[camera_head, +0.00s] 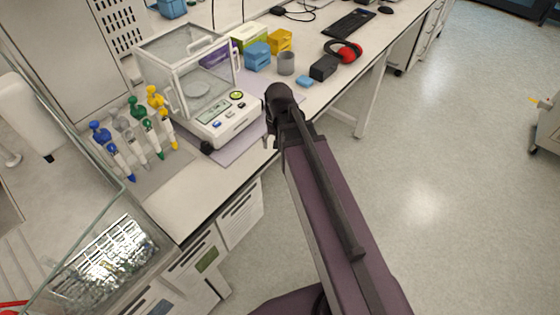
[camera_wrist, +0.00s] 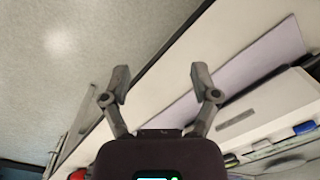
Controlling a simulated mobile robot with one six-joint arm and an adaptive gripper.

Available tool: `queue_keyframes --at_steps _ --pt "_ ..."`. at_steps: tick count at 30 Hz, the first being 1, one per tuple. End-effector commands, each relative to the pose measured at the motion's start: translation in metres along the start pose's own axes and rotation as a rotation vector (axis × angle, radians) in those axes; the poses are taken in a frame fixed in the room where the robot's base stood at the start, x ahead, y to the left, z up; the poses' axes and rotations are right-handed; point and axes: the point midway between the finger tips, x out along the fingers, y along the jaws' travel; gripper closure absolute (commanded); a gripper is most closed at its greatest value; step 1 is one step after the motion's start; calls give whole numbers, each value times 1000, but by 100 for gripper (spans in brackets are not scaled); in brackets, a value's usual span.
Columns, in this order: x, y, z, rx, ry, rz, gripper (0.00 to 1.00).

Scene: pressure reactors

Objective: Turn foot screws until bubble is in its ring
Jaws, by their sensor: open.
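The white balance (camera_head: 222,125) with a clear glass draft shield (camera_head: 190,75) stands on a lavender mat (camera_head: 238,146) on the bench. A round green-yellow bubble level (camera_head: 236,95) is on its top front; the bubble's place in the ring is too small to tell. One black foot screw (camera_head: 206,147) shows at the balance's near front corner. The other screws cannot be made out. My gripper (camera_wrist: 161,82) is open and empty, above the bench edge. In the wrist view the balance (camera_wrist: 268,112) lies to its right, apart from the fingers. My arm hides part of my gripper in the head view.
Several coloured pipettes on a stand (camera_head: 138,130) stand left of the balance. Blue (camera_head: 257,56) and yellow (camera_head: 280,41) boxes, a grey cup (camera_head: 286,63) and red ear muffs (camera_head: 347,52) lie behind it.

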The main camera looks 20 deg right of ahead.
Motion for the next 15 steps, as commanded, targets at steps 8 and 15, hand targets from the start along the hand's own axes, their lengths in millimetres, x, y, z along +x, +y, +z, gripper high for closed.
queue_keyframes --at_steps 8,15 --pt "14 7 33 -130 21 34 22" --pt "18 12 43 -179 29 49 22"
